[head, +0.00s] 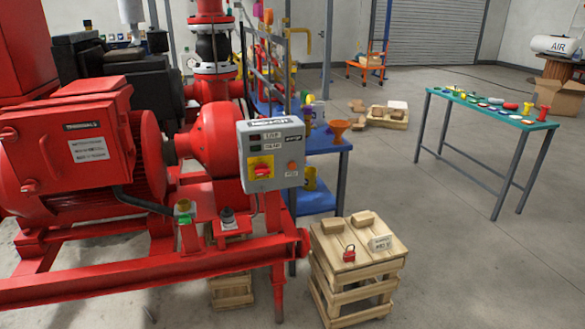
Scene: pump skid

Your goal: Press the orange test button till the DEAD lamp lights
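A grey control box (271,155) is mounted at the near end of the red pump skid, in the middle of the head view. The small round orange button (291,166) is on the lower right of its front face. A red rotary switch on a yellow plate (261,168) is to the left of the button. Small label plates are above them; the upper one seems to read LIVE and the lower one (272,147) DEAD. I cannot make out a lit lamp beside either. Neither of my grippers is in view.
A wooden crate (335,298) stands in front of the box, with a red padlock (349,254), wood blocks and a tag on top. A blue bench (330,146) with a funnel is behind it. A green-topped table (480,108) is at the right. The floor between is open.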

